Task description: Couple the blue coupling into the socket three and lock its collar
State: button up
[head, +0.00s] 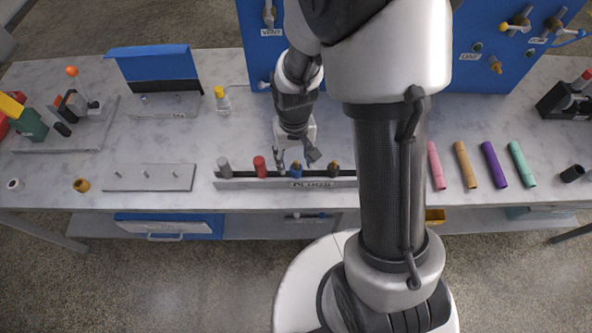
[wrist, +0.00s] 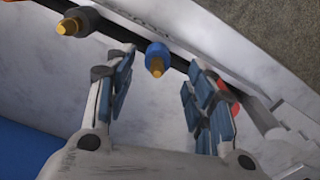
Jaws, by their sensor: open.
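The blue coupling (head: 296,169) stands in the grey rack (head: 240,183) at the bench's front, between a red coupling (head: 260,166) and a dark one (head: 333,169). In the wrist view the blue coupling (wrist: 157,52) shows its brass tip. My gripper (head: 297,162) is open above the rack, with its fingers on either side of the blue coupling. In the wrist view my gripper (wrist: 160,65) has a gap between each fingertip and the coupling. The blue panel (head: 480,75) at the back carries fittings; my arm hides its middle, and I cannot tell which is socket three.
A grey coupling (head: 224,167) stands at the rack's left end. A flat plate with pegs (head: 150,177) lies to the left. Coloured tubes (head: 490,165) lie to the right. A small yellow-capped bottle (head: 222,98) stands behind. Bench between bottle and rack is clear.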

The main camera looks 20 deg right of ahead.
aim_at(296, 165)
jog(key=f, duration=0.2)
jog(key=f+b, duration=0.1)
jog(key=shift+d+f, duration=0.2)
jog(key=shift+f, duration=0.15)
jog(key=shift+r, duration=0.1)
jog(key=shift+c, duration=0.5)
grip_shut()
